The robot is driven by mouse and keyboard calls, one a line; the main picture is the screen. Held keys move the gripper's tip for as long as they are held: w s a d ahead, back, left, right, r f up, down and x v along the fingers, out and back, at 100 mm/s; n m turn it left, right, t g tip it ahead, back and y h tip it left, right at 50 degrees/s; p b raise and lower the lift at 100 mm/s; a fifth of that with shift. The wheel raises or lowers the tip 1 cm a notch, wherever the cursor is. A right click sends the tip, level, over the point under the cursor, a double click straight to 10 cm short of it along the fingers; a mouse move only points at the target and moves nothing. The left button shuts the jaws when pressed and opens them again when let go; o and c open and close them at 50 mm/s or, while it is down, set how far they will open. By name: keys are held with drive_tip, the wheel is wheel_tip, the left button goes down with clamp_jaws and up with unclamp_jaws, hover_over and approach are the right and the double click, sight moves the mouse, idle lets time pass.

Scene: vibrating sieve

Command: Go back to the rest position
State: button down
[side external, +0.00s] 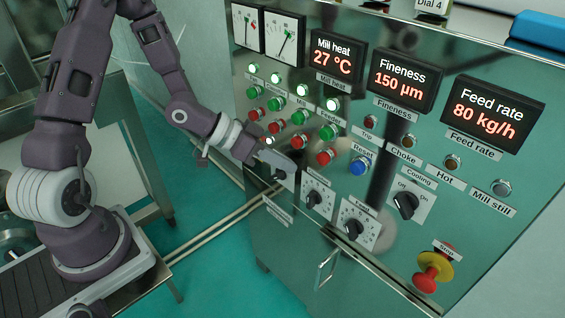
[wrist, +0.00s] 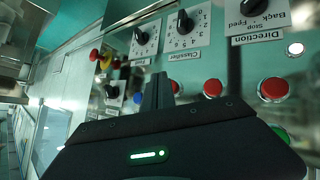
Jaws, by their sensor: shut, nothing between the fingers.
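My gripper (side external: 283,165) is at the lower left of the control panel (side external: 520,235) in the side external view, close in front of the leftmost selector knob. Its fingers are together with nothing between them. In the wrist view, the shut fingers (wrist: 157,92) point at the panel, below the classifier knob (wrist: 185,22). I cannot tell whether the fingertips touch the panel. My arm reaches across from the left, bent at the elbow. No object is held.
Near my gripper are red buttons (side external: 326,156), a blue Reset button (side external: 360,165), and knobs (side external: 313,198). The cooling knob (side external: 405,204) and red stop button (side external: 428,281) are further right. Displays (side external: 403,80) line the panel top. Open floor (side external: 205,200) lies between bench and panel.

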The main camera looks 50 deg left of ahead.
drive_tip(key=s+a+r+n+g+y, duration=0.1)
drive_tip(key=s+a+r+y, duration=0.2)
drive_tip(key=a+r+y, duration=0.15)
drive_tip(key=s+a+r+y, duration=0.3)
drive_tip(key=r+y, duration=0.1)
drive_tip(key=r, duration=0.2)
drive_tip(key=s+d+r+n, duration=0.1)
drive_tip(key=s+d+r, duration=0.1)
drive_tip(key=s, duration=0.6)
drive_tip(key=s+d+r+n+g+h, duration=0.1)
drive_tip(key=s+d+r, duration=0.2)
drive_tip(key=s+r, duration=0.2)
drive_tip(key=s, duration=0.3)
drive_tip(key=shift+s+d+r, duration=0.2)
drive_tip(key=shift+s+d, duration=0.05)
drive_tip(key=shift+h, duration=0.25)
